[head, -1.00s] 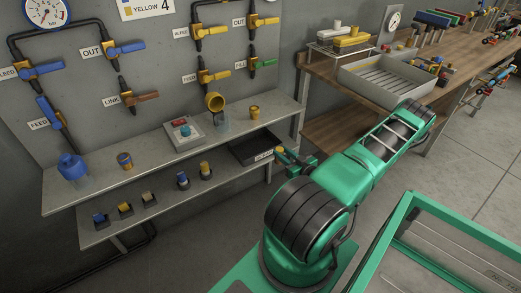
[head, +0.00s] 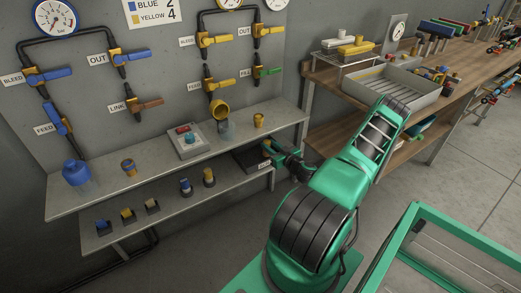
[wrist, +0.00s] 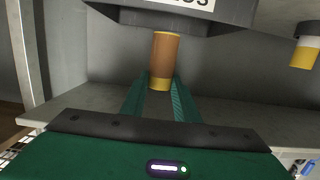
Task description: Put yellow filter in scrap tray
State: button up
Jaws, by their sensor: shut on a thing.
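My gripper (wrist: 160,98) is shut on the yellow filter (wrist: 165,62), a cylinder with an orange-brown middle and yellow bands at both ends. In the wrist view it stands out from between the green fingers. The dark scrap tray (head: 247,161), with a white label, sits at the right end of the lower shelf. It also shows at the top of the wrist view (wrist: 130,17), close behind the filter's end. In the head view my gripper (head: 272,148) is at the tray's right end and hides part of it; the filter cannot be made out there.
Several filters stand in dark holders on the lower shelf (head: 165,220), left of the tray. The upper shelf (head: 105,190) runs close above, carrying a button box (head: 188,141), a blue cap (head: 76,172) and small cylinders. A workbench (head: 325,78) stands at the right.

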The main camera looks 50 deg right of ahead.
jog(key=r+x, duration=0.1)
jog(key=x, duration=0.6)
jog(key=shift+w+d+f, duration=0.1)
jog(key=shift+w+f, duration=0.05)
jog(key=shift+f, duration=1.55)
jog(key=shift+w+f, duration=0.15)
jog(key=shift+f, duration=1.55)
jog(key=o, duration=1)
jog(key=shift+f, duration=0.15)
jog(key=shift+o, duration=0.2)
